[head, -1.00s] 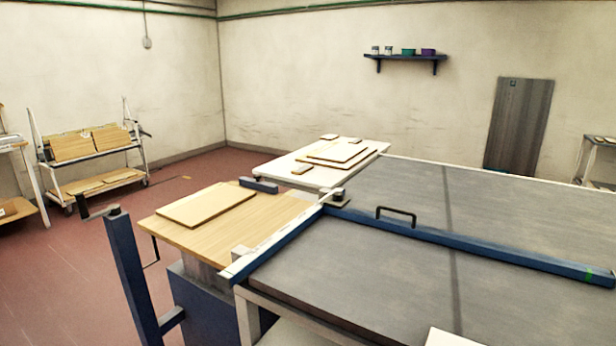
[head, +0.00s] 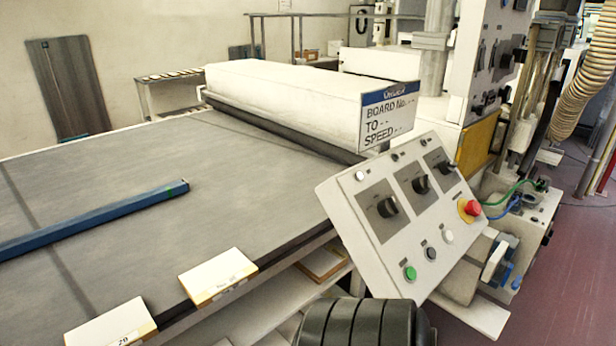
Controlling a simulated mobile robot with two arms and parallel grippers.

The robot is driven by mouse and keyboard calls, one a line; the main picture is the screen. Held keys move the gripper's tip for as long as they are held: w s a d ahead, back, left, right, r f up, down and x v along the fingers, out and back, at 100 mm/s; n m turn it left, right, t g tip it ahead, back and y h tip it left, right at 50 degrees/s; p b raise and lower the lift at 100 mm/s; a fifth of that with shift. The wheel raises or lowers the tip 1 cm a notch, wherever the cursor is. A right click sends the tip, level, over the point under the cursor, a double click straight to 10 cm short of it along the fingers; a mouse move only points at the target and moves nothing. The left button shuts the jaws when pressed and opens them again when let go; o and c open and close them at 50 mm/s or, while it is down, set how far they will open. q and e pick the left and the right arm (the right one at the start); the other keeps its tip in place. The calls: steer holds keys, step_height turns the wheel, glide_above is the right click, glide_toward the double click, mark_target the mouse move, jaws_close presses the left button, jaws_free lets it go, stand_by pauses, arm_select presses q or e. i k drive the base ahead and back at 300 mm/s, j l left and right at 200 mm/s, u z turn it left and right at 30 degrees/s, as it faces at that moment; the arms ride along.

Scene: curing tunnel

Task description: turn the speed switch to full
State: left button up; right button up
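A tilted white control panel (head: 408,222) stands at the front edge of the grey-topped table in the head view. It carries three black rotary switches on dark plates: a left one (head: 387,207), a middle one (head: 421,184) and a right one (head: 446,167). Their labels are too small to read, so I cannot tell which is the speed switch or its setting. A sign (head: 388,117) above the panel reads BOARD No., TO and SPEED, with dashes.
The panel also has a green button (head: 410,273), a grey one, a white one and a red emergency stop (head: 470,208) on yellow. White blocks (head: 217,276) lie at the table's front edge. A blue bar (head: 95,218) lies across the grey table (head: 240,170).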

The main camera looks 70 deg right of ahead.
mark_target(388, 208)
steer(key=z, duration=0.45)
steer(key=j+z, duration=0.1)
steer(key=z, duration=0.75)
steer(key=k+j+z, duration=0.1)
steer(key=z, duration=1.2)
steer(key=k+z, duration=0.1)
steer(key=z, duration=0.3)
